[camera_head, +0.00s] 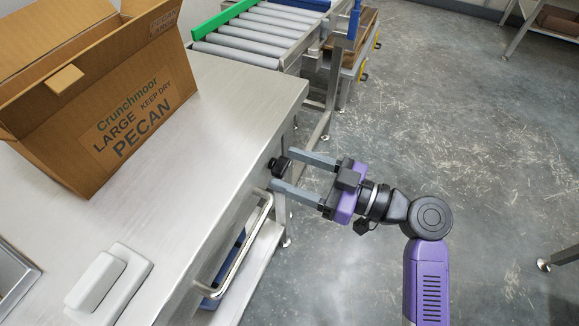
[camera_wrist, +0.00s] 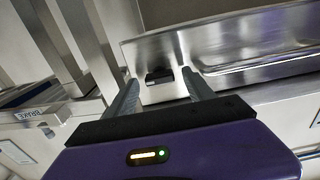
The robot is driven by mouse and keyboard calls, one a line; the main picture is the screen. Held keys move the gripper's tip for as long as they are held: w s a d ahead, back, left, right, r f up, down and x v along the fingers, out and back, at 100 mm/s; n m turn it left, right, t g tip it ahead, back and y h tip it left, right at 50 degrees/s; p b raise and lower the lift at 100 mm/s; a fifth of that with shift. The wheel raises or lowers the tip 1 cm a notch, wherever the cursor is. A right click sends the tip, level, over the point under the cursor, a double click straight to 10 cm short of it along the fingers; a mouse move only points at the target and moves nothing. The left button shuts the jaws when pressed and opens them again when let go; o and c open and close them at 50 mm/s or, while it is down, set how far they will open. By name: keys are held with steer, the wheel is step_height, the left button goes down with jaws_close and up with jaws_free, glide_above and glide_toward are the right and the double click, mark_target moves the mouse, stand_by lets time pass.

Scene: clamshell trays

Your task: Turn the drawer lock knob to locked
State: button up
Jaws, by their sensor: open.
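The black lock knob (camera_head: 279,166) sits on the front face of the steel drawer, beside the bar handle (camera_head: 240,250). In the wrist view the knob (camera_wrist: 158,76) shows as a dark block on the drawer front (camera_wrist: 190,50). My gripper (camera_head: 281,171) reaches in from the right with its fingers apart. In the head view the fingertips lie on either side of the knob. In the wrist view my gripper (camera_wrist: 157,84) is open, with the knob between the finger ends. I cannot tell whether either finger touches it. Any lock marking is too small to read.
A cardboard pecan box (camera_head: 125,125) and a white block-shaped item (camera_head: 108,283) stand on the steel table (camera_head: 215,145). A roller conveyor (camera_head: 262,35) is at the back. A blue bin (camera_head: 222,275) shows under the table. The floor at right is mostly clear.

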steer(key=shift+w+a, duration=0.2)
steer(key=shift+a, duration=0.2)
jaws_close()
